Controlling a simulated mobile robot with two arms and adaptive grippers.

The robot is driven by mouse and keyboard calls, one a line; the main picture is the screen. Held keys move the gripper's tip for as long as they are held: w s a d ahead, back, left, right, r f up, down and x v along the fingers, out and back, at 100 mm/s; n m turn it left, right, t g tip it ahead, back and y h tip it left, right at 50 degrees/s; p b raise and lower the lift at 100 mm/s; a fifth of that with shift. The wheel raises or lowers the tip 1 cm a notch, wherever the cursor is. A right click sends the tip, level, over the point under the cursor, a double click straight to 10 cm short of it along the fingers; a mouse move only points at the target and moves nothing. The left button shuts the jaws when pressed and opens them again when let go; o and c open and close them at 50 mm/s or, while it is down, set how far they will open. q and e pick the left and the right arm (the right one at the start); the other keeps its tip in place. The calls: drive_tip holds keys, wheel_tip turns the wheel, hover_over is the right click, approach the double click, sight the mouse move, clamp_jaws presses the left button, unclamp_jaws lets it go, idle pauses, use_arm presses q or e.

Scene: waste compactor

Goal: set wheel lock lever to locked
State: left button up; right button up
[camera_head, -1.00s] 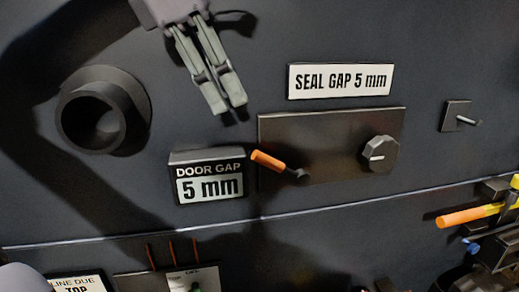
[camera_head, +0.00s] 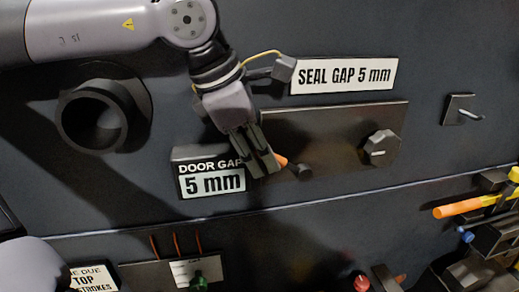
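An orange-handled lever (camera_head: 282,160) sits at the left end of a dark panel plate (camera_head: 330,135). I cannot read whether it is the wheel lock lever or which setting it is in. Its dark pivot (camera_head: 302,171) is at its lower right end. My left gripper (camera_head: 266,164) comes down from above, with its fingertips over the handle. They hide its upper left part, and only a bit of orange shows beside them. The fingers are close together, but I cannot tell whether they touch or grip the handle. My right gripper is not in view.
A round knob (camera_head: 381,148) is on the plate's right side. A "DOOR GAP 5 mm" display (camera_head: 211,182) is just left of the fingers. A "SEAL GAP 5 mm" sign (camera_head: 343,76) is above. A black round fitting (camera_head: 92,122) stands out at left, a small hook (camera_head: 462,110) at right.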

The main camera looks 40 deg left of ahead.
use_arm(q)
drive_tip(key=shift+c, duration=0.3)
drive_tip(key=shift+r, duration=0.1)
clamp_jaws()
